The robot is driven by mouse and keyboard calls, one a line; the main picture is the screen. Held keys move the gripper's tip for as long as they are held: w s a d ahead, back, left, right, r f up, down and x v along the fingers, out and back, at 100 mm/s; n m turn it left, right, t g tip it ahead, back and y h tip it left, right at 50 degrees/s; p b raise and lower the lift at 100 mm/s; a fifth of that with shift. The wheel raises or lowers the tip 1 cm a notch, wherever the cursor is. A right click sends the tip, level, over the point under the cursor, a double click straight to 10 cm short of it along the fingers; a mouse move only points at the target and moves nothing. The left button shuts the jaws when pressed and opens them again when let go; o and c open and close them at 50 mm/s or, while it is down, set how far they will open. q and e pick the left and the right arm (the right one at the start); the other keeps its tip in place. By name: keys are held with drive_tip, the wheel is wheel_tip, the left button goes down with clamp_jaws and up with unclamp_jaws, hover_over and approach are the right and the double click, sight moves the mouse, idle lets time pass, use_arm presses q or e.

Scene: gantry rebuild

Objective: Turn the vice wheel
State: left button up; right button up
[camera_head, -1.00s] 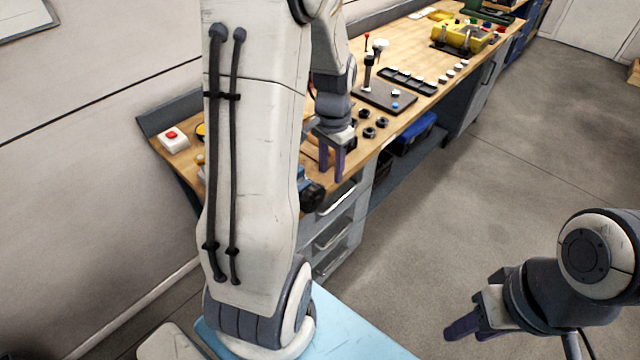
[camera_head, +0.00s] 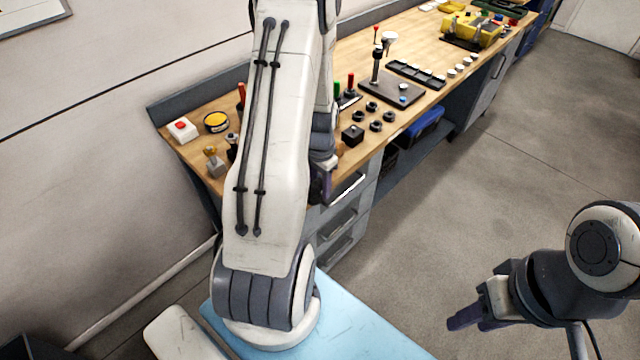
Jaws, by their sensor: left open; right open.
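The vice and its wheel cannot be made out now; my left arm and gripper cover the bench's front edge there. My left gripper (camera_head: 322,184) is at that front edge, fingers pointing down, seen nearly side-on. It is open; whether it touches the wheel is hidden. My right gripper (camera_head: 472,318) is open and empty over the floor at the lower right, far from the bench.
The wooden bench (camera_head: 357,157) holds a red button box (camera_head: 183,129), a yellow round tin (camera_head: 217,122), a black block (camera_head: 352,135), several black rings and a dark stand plate (camera_head: 392,93). Drawers are below. The floor (camera_head: 480,200) to the right is clear.

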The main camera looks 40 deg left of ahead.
use_arm(q)
drive_tip(key=shift+f, duration=0.1)
clamp_jaws()
